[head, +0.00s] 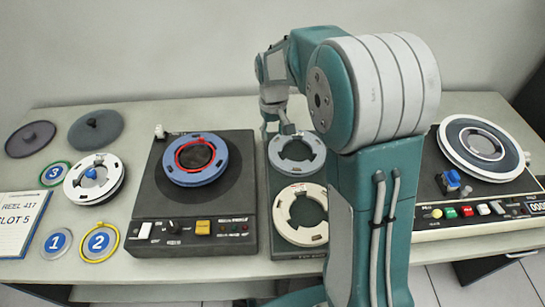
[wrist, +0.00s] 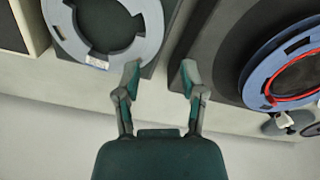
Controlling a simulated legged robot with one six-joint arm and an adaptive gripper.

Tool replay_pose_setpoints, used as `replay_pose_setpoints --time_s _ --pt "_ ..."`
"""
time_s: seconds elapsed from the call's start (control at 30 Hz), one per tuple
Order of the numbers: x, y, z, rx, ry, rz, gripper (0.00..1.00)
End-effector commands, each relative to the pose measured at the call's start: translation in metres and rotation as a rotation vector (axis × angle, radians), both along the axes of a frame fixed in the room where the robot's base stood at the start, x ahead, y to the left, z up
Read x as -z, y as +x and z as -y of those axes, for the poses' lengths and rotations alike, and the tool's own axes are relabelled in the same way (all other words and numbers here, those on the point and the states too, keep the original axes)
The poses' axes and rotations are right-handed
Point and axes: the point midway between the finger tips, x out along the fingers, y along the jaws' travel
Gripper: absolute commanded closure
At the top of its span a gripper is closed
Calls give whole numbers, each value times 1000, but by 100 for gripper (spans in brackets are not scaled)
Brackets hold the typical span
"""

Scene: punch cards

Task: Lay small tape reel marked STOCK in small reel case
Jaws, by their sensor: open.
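My gripper (wrist: 160,75) is open and empty, its two fingers apart. In the head view it (head: 278,130) is partly hidden by my arm, by the far edge of a dark green case (head: 275,193). A blue-grey reel (head: 297,153) lies in that case's far half, with a cream reel (head: 301,214) nearer. In the wrist view the blue-grey reel (wrist: 150,22) is left of the fingers and has a small white label, too small to read. I cannot tell which reel is marked STOCK, or whether this case is the small reel case.
A tape deck (head: 165,237) holds a blue reel with a red ring (head: 194,158). A white reel (head: 94,178), numbered discs (head: 57,243) and round lids (head: 96,129) lie left. Another machine (head: 480,180) stands right. The table's back strip is mostly clear.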

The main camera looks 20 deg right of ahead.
Motion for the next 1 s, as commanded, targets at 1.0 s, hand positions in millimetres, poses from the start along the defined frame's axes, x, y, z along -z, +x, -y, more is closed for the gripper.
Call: replay_pose_setpoints --time_s 1.0 --pt "89 5 2 -4 1 -15 47"
